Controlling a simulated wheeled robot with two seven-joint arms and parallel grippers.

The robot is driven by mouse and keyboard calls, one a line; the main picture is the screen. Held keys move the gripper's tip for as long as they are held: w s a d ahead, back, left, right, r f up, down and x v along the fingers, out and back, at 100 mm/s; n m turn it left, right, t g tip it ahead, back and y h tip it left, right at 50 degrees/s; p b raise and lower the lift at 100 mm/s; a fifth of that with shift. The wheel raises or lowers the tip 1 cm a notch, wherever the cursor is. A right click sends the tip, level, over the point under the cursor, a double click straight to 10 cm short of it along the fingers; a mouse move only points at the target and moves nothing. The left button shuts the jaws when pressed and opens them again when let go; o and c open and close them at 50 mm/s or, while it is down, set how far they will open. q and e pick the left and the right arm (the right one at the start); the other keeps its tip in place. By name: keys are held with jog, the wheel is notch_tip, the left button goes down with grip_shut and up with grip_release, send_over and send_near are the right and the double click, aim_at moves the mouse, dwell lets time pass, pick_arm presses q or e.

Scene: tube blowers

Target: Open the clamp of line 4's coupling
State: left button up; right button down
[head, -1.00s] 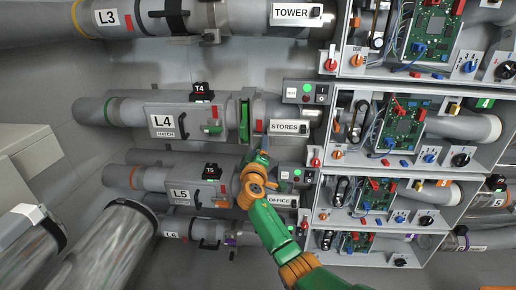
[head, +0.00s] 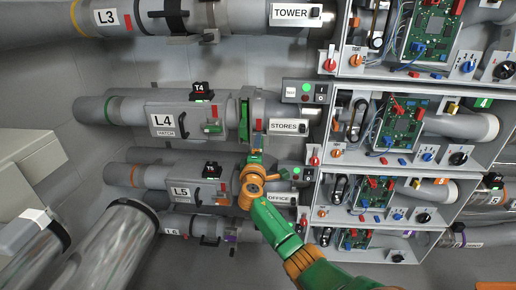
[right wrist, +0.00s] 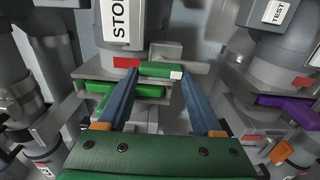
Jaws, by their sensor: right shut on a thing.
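Line 4's grey tube carries the L4 label (head: 163,124) in the head view. Its coupling shows a green band (head: 244,120) left of the STORES label (head: 288,126). My right gripper (head: 256,156) is below the coupling. In the right wrist view its two blue fingers (right wrist: 155,74) have a green clamp lever (right wrist: 158,69) with a white end patch between their tips, and they are shut on it. The lever lies crosswise beneath the STORES label (right wrist: 121,20). In the head view the gripper partly hides the lever. My left gripper is not in view.
Line 5's tube (head: 150,177) runs close below, and line 3's tube (head: 60,22) above. Panels with circuit boards (head: 402,130) fill the right. In the right wrist view, a purple part (right wrist: 284,101) sits to the right of my fingers.

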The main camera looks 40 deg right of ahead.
jog(key=shift+r, duration=0.2)
jog(key=shift+c, duration=0.6)
grip_release()
jog(key=shift+d, duration=0.1)
jog(key=shift+o, duration=0.4)
jog(key=shift+f, duration=0.15)
jog(key=p+v, duration=0.1)
jog(key=v, duration=0.6)
